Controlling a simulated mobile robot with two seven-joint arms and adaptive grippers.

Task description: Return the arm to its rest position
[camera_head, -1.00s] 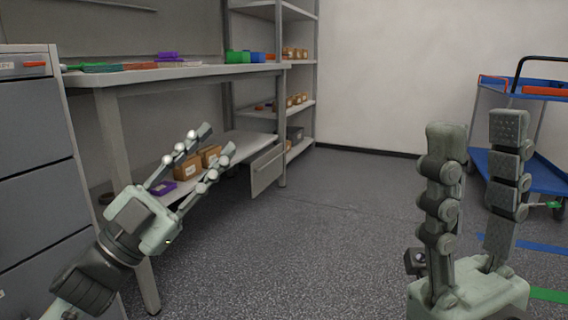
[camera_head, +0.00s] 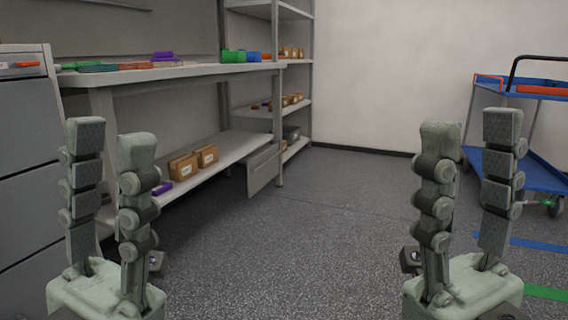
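My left gripper (camera_head: 112,135) is upright at the lower left of the head view, fingers pointing up. Its two fingers stand apart with nothing between them. My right gripper (camera_head: 472,128) is upright at the lower right, in much the same pose. Its fingers are also apart and empty. Neither gripper touches anything that I can see. The arms below the gripper bodies are out of view.
A workbench (camera_head: 180,73) with small coloured items stands at the left, with brown boxes (camera_head: 183,167) on its lower shelf. A grey drawer cabinet (camera_head: 28,130) is at the far left. A blue trolley (camera_head: 540,172) is at the right. The middle floor (camera_head: 300,235) is clear.

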